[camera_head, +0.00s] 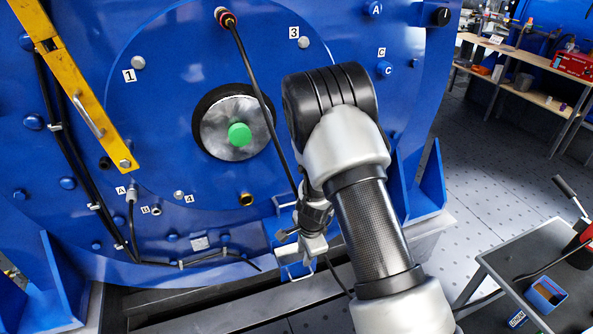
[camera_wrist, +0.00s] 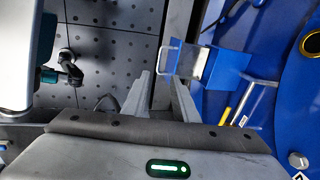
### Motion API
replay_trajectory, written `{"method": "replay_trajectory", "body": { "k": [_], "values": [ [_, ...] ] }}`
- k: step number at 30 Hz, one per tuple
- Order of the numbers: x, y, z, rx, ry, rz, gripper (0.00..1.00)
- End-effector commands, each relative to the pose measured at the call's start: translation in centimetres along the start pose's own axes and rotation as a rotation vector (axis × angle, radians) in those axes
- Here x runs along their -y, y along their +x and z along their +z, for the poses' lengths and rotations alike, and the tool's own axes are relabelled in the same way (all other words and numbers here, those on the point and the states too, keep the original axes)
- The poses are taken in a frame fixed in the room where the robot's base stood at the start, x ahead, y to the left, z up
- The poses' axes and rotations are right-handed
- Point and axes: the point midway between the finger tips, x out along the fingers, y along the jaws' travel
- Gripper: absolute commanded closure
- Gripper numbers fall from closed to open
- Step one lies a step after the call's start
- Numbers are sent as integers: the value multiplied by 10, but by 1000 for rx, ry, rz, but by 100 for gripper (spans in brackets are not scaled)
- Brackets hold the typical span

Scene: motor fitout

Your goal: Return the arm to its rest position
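My arm reaches forward in the head view, bent at the elbow, with its wrist low in front of the blue motor housing (camera_head: 165,85). My gripper (camera_head: 306,254) hangs near a small blue bracket (camera_head: 284,271) at the housing's lower edge. In the wrist view my gripper (camera_wrist: 163,88) has its two fingers apart, with nothing visible between them. The bracket (camera_wrist: 222,72) with its metal handle lies ahead and to the right of the fingers. A T-handled tool (camera_wrist: 246,100) and a yellow-handled tool (camera_wrist: 224,116) show to the right there.
A black cable (camera_head: 254,78) runs from a red-ringed connector (camera_head: 227,18) down behind my arm. A yellow bar (camera_head: 76,75) crosses the housing at left. A grey cart (camera_head: 508,275) stands at lower right, a workbench (camera_head: 540,98) at back right. Open floor (camera_head: 480,195) lies between.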

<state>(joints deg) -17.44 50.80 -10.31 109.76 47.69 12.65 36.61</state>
Motion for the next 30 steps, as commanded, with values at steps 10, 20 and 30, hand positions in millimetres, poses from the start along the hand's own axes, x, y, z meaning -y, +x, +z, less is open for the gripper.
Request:
{"method": "replay_trajectory", "body": {
  "k": [10,20,30],
  "values": [
    [29,-105,8,62,-183,-94,74],
    [-7,-299,15,45,-649,-230,74],
    [-105,-408,9,-139,-1045,-224,74]
  ]
}}
